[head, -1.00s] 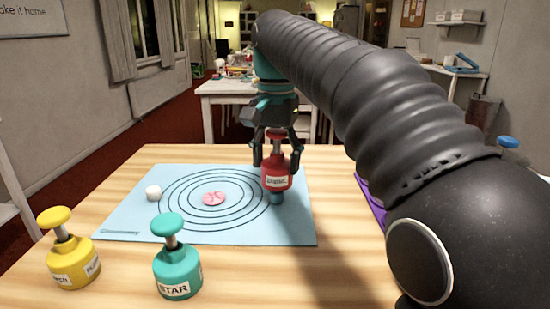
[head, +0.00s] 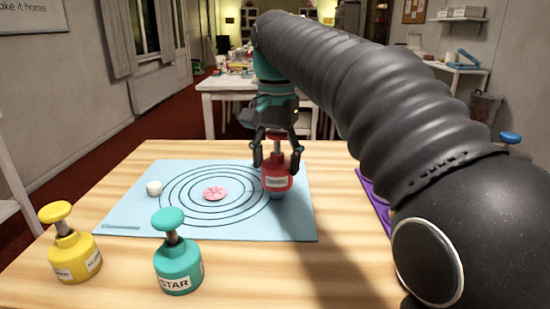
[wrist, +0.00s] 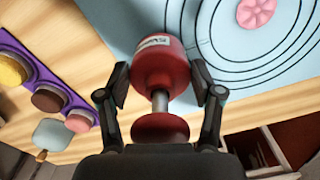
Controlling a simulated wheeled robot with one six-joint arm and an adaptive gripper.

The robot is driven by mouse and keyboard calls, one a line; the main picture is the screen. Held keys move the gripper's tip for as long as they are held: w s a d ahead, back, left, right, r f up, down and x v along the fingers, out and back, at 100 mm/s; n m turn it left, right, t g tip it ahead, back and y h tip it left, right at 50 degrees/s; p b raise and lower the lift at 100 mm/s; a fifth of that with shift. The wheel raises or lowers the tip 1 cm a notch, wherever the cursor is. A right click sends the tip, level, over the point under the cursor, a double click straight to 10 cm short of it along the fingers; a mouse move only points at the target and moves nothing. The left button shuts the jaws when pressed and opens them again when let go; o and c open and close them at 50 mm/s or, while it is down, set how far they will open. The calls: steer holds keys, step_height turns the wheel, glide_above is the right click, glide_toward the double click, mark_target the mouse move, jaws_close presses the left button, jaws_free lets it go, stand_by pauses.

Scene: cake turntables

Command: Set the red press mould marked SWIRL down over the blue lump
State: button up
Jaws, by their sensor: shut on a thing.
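My gripper (head: 276,162) is shut on the red press mould (head: 277,178), with a finger on each side of it. The mould is upright with its white label facing the head camera; the lettering is too small to read. Only a thin edge of the blue lump (head: 278,196) shows under the mould, on the right part of the light blue mat (head: 130,212). I cannot tell whether the mould touches it. In the wrist view the red mould (wrist: 160,68) lies between the fingers and the blue lump is hidden.
A pink pressed piece (head: 215,193) lies inside the mat's rings, and a white lump (head: 154,188) lies left of it. A yellow mould (head: 73,250) and a teal STAR mould (head: 177,262) stand in front. A purple tray (wrist: 30,62) holds yellow, brown and pink lumps.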

mark_target(276, 132)
steer(key=shift+f+b, duration=0.8)
steer(key=shift+f, duration=0.6)
steer(key=o, duration=1.4)
steer(key=shift+c, duration=0.2)
steer(key=shift+o, duration=0.5)
steer(key=shift+r+p, duration=1.3)
steer(key=shift+p, duration=0.15)
steer(key=shift+r, duration=2.15)
